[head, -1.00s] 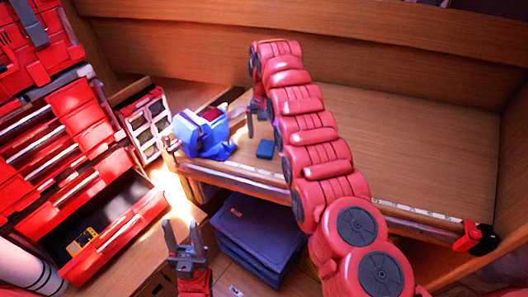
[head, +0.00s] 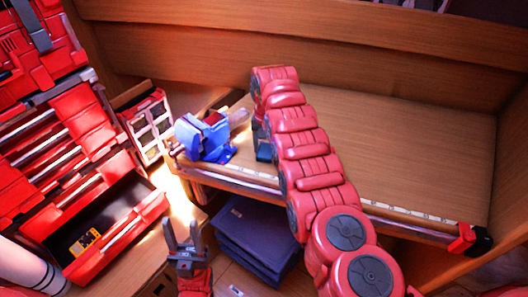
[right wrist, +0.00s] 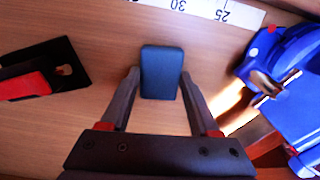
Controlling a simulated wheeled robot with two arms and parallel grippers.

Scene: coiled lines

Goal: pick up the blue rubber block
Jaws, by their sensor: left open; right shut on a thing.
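The blue rubber block (head: 264,153) is on the wooden bench top, to the right of the blue vise. In the right wrist view the block (right wrist: 161,72) sits between my right gripper's fingertips (right wrist: 160,88), which are shut on its sides. In the head view my right gripper (head: 262,143) is down at the block and partly hides it. I cannot tell any gap between block and bench. My left gripper (head: 184,236) is open and empty, low in front of the bench, pointing up.
The blue vise (head: 205,138) is clamped at the bench's left corner; it also shows in the right wrist view (right wrist: 290,85). A measuring strip (head: 350,203) runs along the front edge. An open red drawer (head: 115,240) stands at left. The bench (head: 420,130) is clear at right.

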